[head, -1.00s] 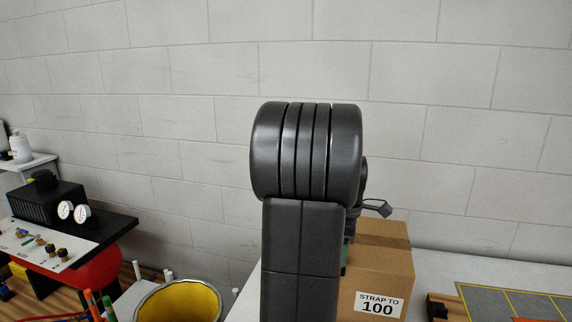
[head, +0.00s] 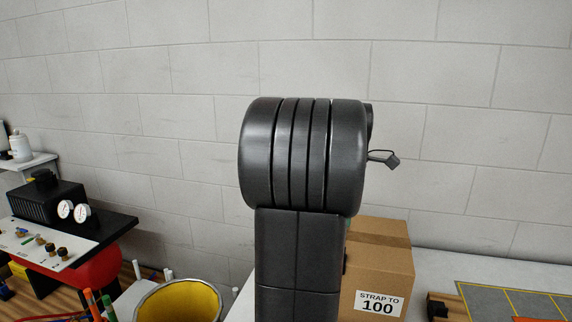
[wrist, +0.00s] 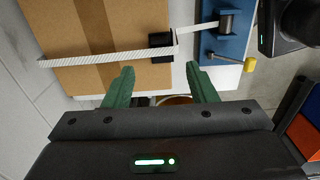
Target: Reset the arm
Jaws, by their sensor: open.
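My arm stands in the middle of the head view and hides what is behind it. My gripper (wrist: 161,84) shows in the wrist view with two green fingers spread apart and nothing between them. Beyond the fingertips lies a cardboard box (wrist: 105,55) with a white strap (wrist: 105,55) across it. In the head view the box (head: 385,262) stands behind my arm, with a label reading "STRAP TO 100" (head: 379,303).
A blue tool (wrist: 225,45) with a yellow knob (wrist: 248,64) sits beside the box. In the head view, a yellow-lined bucket (head: 180,303) and a black gauge unit (head: 45,208) stand left. A grey mat with yellow lines (head: 515,300) lies right.

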